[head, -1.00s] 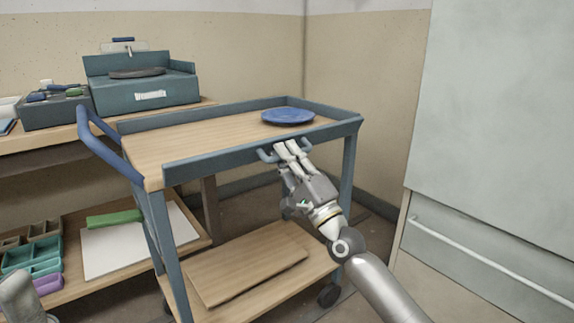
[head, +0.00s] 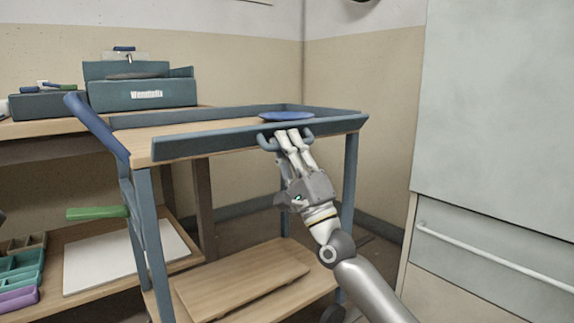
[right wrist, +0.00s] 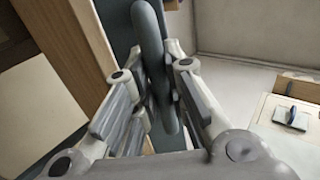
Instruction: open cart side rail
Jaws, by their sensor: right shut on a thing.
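The cart (head: 190,134) has a wooden top with blue-grey rails. Its near side rail (head: 220,139) runs along the front edge and looks upright; any slight tilt is hard to tell. A blue-grey looped handle (head: 268,143) sticks out from this rail toward its right part. My right gripper (head: 292,140) reaches up from below and is shut on the handle. In the right wrist view, the handle bar (right wrist: 150,40) runs between the two fingers (right wrist: 157,92).
A blue plate (head: 286,116) lies on the cart top behind the rail. A blue push bar (head: 95,126) rises at the cart's left end. A wooden board (head: 243,283) lies on the lower shelf. A tall pale cabinet (head: 500,110) stands close on the right.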

